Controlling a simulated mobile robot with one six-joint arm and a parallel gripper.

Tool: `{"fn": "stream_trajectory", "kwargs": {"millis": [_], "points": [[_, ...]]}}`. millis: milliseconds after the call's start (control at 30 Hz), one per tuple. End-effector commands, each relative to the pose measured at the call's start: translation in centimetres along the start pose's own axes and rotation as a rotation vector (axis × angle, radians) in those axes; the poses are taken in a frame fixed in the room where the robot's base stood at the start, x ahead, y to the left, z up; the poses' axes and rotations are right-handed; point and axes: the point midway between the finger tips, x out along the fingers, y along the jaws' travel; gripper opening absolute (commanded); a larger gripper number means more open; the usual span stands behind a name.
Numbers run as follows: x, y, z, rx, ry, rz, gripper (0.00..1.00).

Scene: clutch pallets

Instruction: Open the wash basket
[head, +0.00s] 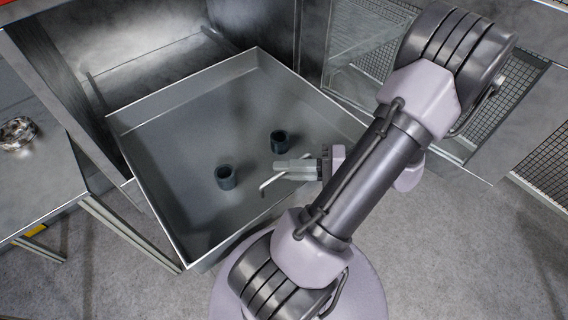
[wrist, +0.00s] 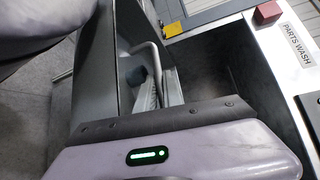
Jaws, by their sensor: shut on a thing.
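The wash basket (head: 190,130) is a large square grey metal tray in the head view. It stands well out from the cabinet's dark opening. My gripper (head: 284,172) is near the basket's front side, shut on a thin bent bar handle (head: 266,184). In the wrist view the handle (wrist: 152,58) runs to my gripper (wrist: 158,94), next to the basket's wall (wrist: 108,60). My arm hides part of the basket's front edge and its right corner.
A grey table (head: 40,185) with a round metal part (head: 17,133) is at left. A PARTS WASH label (wrist: 299,44) and red block (wrist: 267,13) show in the wrist view. Mesh panels stand at right.

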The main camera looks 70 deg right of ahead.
Motion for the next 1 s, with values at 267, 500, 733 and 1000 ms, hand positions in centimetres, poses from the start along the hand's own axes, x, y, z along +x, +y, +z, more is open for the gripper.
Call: {"fn": "stream_trajectory", "kwargs": {"millis": [267,500,733,1000], "points": [[0.0,0.0,0.0,0.0,0.001,0.0,0.0],[0.0,0.0,0.0,0.0,0.001,0.0,0.33],[0.0,0.0,0.0,0.0,0.001,0.0,0.33],[-1.1,-0.1,-0.1,-0.001,0.003,0.0,0.33]]}}
